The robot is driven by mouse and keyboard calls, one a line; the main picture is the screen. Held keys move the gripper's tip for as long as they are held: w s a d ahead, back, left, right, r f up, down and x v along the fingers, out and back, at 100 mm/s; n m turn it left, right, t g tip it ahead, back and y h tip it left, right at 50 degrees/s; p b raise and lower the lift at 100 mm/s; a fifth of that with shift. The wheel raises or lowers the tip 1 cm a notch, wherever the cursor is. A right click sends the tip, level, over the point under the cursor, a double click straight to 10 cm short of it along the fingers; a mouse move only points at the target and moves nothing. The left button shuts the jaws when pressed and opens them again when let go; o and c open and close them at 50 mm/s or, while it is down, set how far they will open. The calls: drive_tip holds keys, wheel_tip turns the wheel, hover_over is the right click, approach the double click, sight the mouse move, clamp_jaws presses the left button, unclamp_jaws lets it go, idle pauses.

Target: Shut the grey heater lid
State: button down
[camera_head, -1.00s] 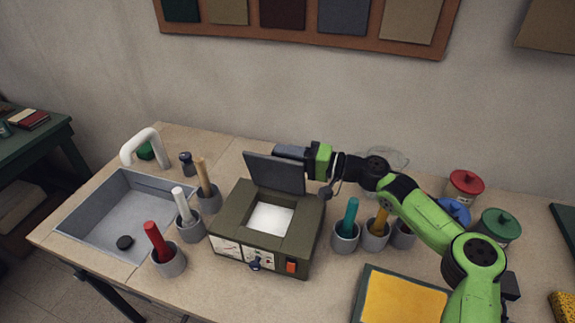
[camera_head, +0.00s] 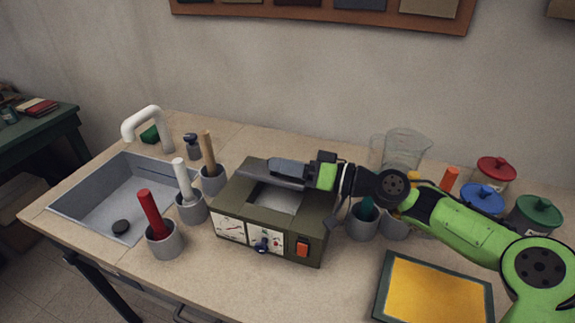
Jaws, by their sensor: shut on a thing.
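The heater (camera_head: 305,222) is a dark olive box with dials, a knob and an orange switch on its front. Its grey lid (camera_head: 260,168) is tilted low over the rear part of the opening, and the pale inside (camera_head: 278,201) still shows in front of it. My gripper (camera_head: 300,173) comes in from the right, above the heater, against the lid. Its fingers look closed and lie along the lid; the fingertips are hard to tell from the grey lid.
Grey cups with red (camera_head: 150,212), white (camera_head: 181,178) and wooden-handled tools stand left of the heater, beside the sink (camera_head: 88,215). More cups (camera_head: 362,221) stand close on its right, under my arm. A yellow framed pad (camera_head: 432,290), glass jug (camera_head: 403,149) and lidded jars (camera_head: 538,212) are further right.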

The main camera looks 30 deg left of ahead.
drive_tip(key=shift+s+f, duration=0.45)
drive_tip(key=shift+f, duration=0.1)
drive_tip(key=c, duration=0.8)
unclamp_jaws()
drive_tip(key=shift+d, duration=0.1)
drive_tip(key=d, duration=0.5)
drive_tip(key=w+d+p, duration=0.1)
drive_tip(key=d, duration=0.4)
drive_tip(key=d+p, duration=0.1)
drive_tip(key=d, duration=0.4)
drive_tip(key=shift+w+d, duration=0.3)
drive_tip(key=shift+w, duration=0.1)
